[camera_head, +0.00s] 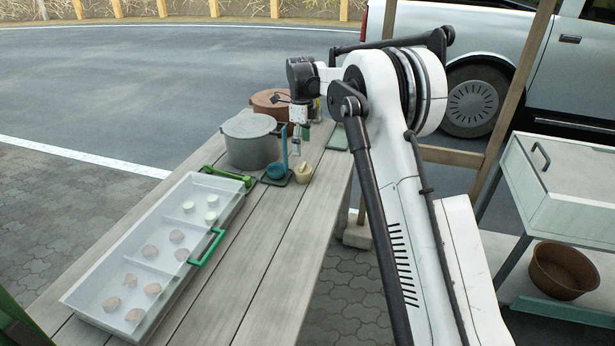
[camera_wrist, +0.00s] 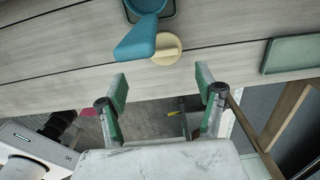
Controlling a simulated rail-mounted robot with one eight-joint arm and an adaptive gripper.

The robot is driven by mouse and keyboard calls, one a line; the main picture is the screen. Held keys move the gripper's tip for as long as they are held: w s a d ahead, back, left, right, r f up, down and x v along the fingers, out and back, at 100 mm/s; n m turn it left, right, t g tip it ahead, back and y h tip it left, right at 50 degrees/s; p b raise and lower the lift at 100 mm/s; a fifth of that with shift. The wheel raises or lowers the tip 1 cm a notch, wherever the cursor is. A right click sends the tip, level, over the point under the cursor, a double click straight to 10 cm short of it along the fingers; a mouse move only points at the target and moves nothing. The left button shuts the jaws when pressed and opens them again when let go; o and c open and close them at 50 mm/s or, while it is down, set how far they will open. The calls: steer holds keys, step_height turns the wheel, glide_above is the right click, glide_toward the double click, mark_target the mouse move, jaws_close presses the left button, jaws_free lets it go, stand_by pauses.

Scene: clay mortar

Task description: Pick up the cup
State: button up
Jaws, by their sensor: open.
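A small blue cup-like vessel (camera_head: 276,171) with a tall blue handle stands on a dark green square base on the wooden table. Beside it is a small beige mortar-like vessel (camera_head: 303,174). I cannot tell for sure which one is the cup. In the wrist view the blue vessel (camera_wrist: 146,5) is at the top edge, its handle (camera_wrist: 137,42) reaching toward me and overlapping the beige vessel (camera_wrist: 170,47). My gripper (camera_wrist: 161,80) is open with nothing between its green-padded fingers. It is apart from both vessels. In the head view my gripper (camera_head: 298,140) hangs beyond them.
A grey lidded pot (camera_head: 250,145) and a brown pot (camera_head: 270,101) stand close by on the left and behind. A long clear-topped tray (camera_head: 150,262) with green handles fills the table's left. A green plate (camera_head: 338,138) lies behind right. The table's front right is bare.

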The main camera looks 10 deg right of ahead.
mark_target(304, 169)
step_height(304, 169, down, 8)
steer(key=shift+r+b, duration=0.25)
steer(key=shift+b, duration=0.15)
steer(key=shift+w+d+f+b, duration=0.15)
steer(key=shift+f+b, duration=0.05)
steer(key=shift+f, duration=1.15)
steer(key=shift+w+d+f+b, duration=0.15)
steer(key=shift+f+b, duration=0.05)
steer(key=shift+f, duration=1.15)
steer(key=c, duration=1.3)
